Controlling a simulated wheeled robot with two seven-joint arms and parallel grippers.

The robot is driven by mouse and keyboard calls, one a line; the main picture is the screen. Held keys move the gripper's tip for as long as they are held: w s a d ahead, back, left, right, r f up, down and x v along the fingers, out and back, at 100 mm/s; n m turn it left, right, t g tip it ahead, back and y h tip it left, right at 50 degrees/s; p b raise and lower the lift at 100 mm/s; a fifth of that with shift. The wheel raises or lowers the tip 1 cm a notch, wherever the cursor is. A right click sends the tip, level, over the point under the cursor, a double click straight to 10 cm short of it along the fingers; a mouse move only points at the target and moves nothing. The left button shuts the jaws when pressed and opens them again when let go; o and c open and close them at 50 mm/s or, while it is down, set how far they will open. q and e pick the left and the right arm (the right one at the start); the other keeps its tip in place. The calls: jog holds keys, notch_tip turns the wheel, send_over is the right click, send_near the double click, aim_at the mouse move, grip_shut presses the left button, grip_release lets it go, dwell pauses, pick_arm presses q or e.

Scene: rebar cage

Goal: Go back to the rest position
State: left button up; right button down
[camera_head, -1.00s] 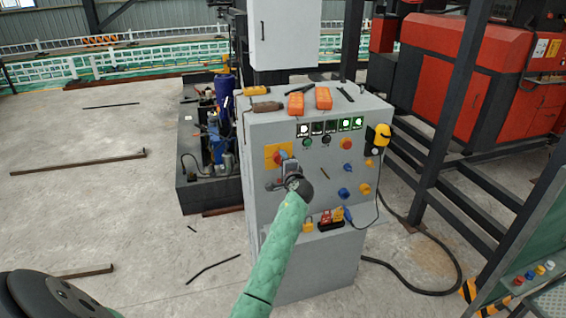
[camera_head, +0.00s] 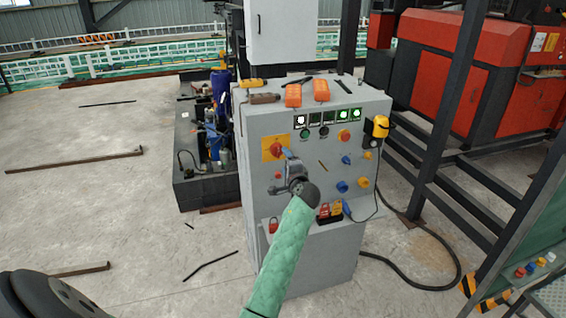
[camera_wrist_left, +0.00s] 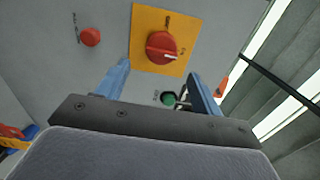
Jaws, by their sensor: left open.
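My left gripper (camera_head: 287,158) is in front of the grey control cabinet (camera_head: 308,245), at the end of my arm in its green sleeve. In the left wrist view its two blue fingers (camera_wrist_left: 160,82) are spread apart with nothing between them. Beyond them is a red rotary knob (camera_wrist_left: 162,48) on a yellow plate, and it also shows in the head view (camera_head: 276,149). The fingers appear clear of the knob. A red button (camera_wrist_left: 90,37) and a green button (camera_wrist_left: 169,99) are on the same panel. My right gripper is in neither view.
Orange devices (camera_head: 293,95) lie on the cabinet top. Padlocks (camera_head: 329,212) sit on a low ledge at its front. A black cable (camera_head: 440,285) runs over the floor at right, near dark steel posts (camera_head: 455,110). The floor at left (camera_head: 100,220) is mostly open.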

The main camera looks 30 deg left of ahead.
pick_arm(q)
jog(key=shift+s+d, duration=0.45)
jog(key=shift+d, duration=0.05)
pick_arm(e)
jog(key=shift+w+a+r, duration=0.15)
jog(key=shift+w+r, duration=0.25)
